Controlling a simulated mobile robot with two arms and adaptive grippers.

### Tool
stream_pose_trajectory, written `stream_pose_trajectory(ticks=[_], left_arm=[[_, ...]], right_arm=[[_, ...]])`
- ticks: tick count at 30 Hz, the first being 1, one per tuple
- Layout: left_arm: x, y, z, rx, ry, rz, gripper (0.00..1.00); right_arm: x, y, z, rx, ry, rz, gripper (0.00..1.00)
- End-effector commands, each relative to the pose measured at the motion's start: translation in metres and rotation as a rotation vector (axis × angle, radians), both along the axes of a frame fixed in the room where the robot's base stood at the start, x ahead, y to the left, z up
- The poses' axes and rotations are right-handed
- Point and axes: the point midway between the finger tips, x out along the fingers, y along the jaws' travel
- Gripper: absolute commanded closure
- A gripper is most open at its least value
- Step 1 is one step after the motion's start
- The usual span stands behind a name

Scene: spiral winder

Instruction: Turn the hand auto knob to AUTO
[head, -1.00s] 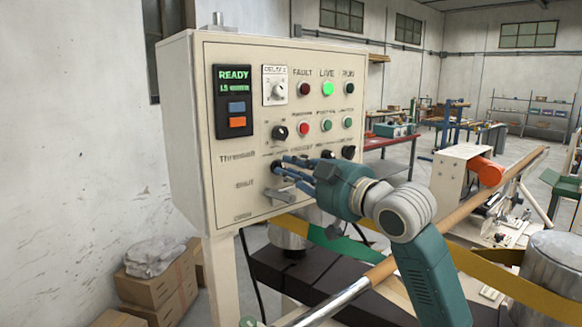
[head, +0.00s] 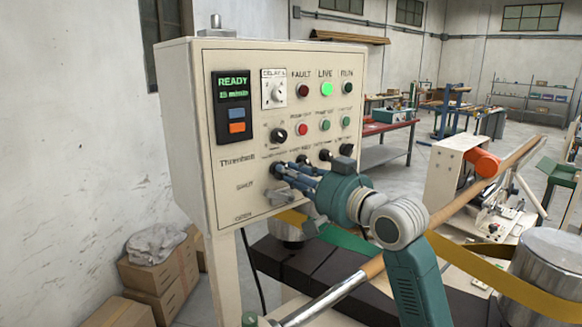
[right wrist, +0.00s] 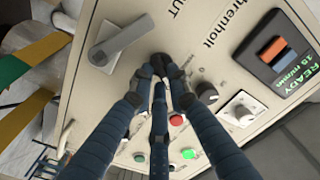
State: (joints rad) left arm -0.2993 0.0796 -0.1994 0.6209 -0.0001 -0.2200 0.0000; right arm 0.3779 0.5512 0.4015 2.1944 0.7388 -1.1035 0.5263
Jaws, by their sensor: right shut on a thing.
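A cream control panel (head: 225,165) stands left of centre in the head view. My right gripper (head: 280,170) reaches its lower row of black knobs from the right. Its blue fingers are shut on the leftmost knob of that row, which fits the hand auto knob; its label is too small to read. In the right wrist view the fingers close around this black knob (right wrist: 160,60), hiding much of it, so its pointing direction cannot be told. My left gripper is not in view.
A grey lever (head: 281,196) is just below the fingers. Another black knob (head: 278,135) sits above, and more (head: 325,155) to the right. A display (head: 232,105) reads READY and the green LIVE lamp (head: 327,89) is lit. A wooden-ended bar (head: 490,188) runs diagonally behind my arm.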

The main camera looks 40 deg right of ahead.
Motion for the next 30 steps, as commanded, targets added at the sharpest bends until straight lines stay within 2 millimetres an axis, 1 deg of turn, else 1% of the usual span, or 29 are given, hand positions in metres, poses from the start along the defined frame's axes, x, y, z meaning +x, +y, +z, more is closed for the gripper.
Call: stream_pose_trajectory(ticks=[1, 9, 23, 24, 26, 27, 30], left_arm=[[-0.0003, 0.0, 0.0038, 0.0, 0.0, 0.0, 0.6], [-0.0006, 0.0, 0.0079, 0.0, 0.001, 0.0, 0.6], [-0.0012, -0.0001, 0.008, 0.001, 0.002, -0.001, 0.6], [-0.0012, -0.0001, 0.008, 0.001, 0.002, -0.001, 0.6], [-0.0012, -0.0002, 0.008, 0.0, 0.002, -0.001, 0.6], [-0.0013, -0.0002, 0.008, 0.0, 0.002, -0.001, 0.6], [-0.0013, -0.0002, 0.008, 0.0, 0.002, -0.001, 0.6]], right_arm=[[-0.0001, -0.0002, 0.0015, 0.023, 0.002, 0.0, 1.0], [0.0, -0.0002, 0.0, 0.09, 0.006, -0.001, 1.0], [-0.0001, -0.0004, -0.0006, 0.102, 0.007, -0.001, 1.0], [0.0, -0.0004, -0.0005, 0.102, 0.007, -0.001, 0.78], [0.0, -0.0003, -0.0005, 0.102, 0.007, -0.001, 0.66], [0.0, -0.0003, -0.0005, 0.102, 0.007, -0.001, 0.65], [0.0, -0.0003, -0.0005, 0.101, 0.007, -0.001, 0.65]])
